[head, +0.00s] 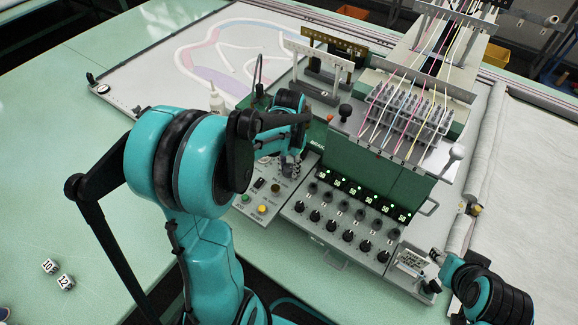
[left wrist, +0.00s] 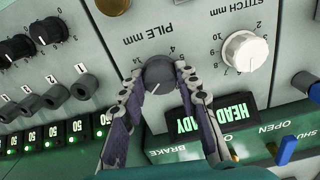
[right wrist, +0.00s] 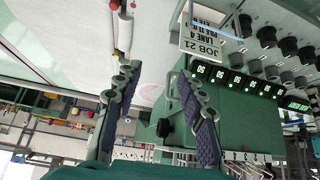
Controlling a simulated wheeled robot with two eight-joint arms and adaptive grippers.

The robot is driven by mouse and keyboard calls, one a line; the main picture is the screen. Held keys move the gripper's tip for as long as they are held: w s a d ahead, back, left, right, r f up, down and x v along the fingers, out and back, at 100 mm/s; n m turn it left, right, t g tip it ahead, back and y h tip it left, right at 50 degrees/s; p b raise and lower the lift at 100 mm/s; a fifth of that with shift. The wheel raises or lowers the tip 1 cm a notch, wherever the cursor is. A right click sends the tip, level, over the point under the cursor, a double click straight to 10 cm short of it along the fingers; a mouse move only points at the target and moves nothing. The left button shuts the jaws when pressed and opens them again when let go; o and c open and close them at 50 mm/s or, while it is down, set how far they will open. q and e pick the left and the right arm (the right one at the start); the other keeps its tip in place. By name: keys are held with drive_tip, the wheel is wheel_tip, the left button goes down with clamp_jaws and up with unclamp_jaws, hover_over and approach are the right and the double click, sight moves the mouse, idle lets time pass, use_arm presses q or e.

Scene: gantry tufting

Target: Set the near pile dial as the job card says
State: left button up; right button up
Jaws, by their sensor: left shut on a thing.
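The pile dial (left wrist: 157,70), a dark round knob under the label PILE mm, sits between the fingertips of my left gripper (left wrist: 160,82). The gripper is shut on it, one finger on each side. In the head view my left gripper (head: 292,165) is over the left control panel and hides the dial. My right gripper (right wrist: 160,95) is open and empty.
A white stitch dial (left wrist: 244,52) is beside the pile dial. A lit READY display (left wrist: 205,113) and a blue switch (left wrist: 288,150) are close to my left fingers. Rows of black knobs (head: 331,225) and green number displays fill the machine's front (head: 385,185). Numbered cubes (head: 50,266) lie on the green table.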

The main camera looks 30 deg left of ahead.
sight(289, 168)
use_arm(q)
drive_tip(key=shift+m, duration=0.4)
drive_tip(key=o, duration=1.2)
drive_tip(key=shift+c, duration=0.2)
drive_tip(key=shift+r, duration=0.1)
wheel_tip(289, 168, up, 12)
